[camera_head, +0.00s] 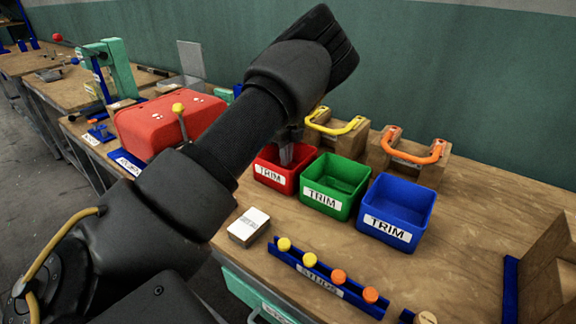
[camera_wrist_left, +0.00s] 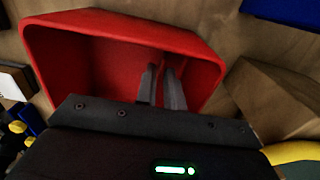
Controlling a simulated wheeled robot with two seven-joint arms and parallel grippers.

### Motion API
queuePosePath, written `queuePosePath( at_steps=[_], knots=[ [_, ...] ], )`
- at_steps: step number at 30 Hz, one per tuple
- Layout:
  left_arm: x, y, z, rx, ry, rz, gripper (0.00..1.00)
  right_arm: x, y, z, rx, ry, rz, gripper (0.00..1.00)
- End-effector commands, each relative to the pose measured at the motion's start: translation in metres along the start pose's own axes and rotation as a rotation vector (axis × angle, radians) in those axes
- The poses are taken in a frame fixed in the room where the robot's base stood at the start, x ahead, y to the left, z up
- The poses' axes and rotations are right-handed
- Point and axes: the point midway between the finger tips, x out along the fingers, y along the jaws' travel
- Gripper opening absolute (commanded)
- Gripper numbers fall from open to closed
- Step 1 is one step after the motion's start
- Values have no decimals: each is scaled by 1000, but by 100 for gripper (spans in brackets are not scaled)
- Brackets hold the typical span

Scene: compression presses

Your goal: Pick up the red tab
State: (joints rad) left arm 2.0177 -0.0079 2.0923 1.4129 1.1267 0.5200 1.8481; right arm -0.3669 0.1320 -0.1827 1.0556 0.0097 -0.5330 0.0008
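My left gripper (camera_head: 287,152) reaches down into the red TRIM bin (camera_head: 270,177) on the bench. In the left wrist view the two fingers (camera_wrist_left: 160,72) are close together inside the red bin (camera_wrist_left: 60,50), with a narrow gap between them. I cannot make out a separate red tab in either view; red on red and the fingers make it hard to tell whether one lies in the bin or between the fingertips. My right gripper is not in view.
A green TRIM bin (camera_head: 328,203) and a blue TRIM bin (camera_head: 391,232) stand to the right. Behind are wooden blocks with a yellow handle (camera_head: 338,128) and an orange handle (camera_head: 412,158). A blue rack (camera_head: 345,294) with yellow and orange knobs lies in front. A red press (camera_head: 150,122) is left.

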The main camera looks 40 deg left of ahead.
Motion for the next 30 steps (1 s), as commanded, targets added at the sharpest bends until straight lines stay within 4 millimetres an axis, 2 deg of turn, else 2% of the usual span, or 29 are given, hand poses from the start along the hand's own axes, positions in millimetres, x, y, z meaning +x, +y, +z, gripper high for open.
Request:
queuePosePath(
  at_steps=[2, 14, 19, 25, 30],
  knots=[
    [0, 0, 0, 0, 0, 0, 0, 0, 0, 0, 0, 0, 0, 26],
    [0, 0, 0, 0, 0, 0, 0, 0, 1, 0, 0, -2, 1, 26],
    [-6, -1, 0, -1, 0, -2, 0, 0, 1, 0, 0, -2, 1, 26],
    [-33, -1, 0, 0, 0, -4, 0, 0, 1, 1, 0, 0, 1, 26],
    [-62, 22, 13, -4, -1, -4, 0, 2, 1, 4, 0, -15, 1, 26]
  ],
)
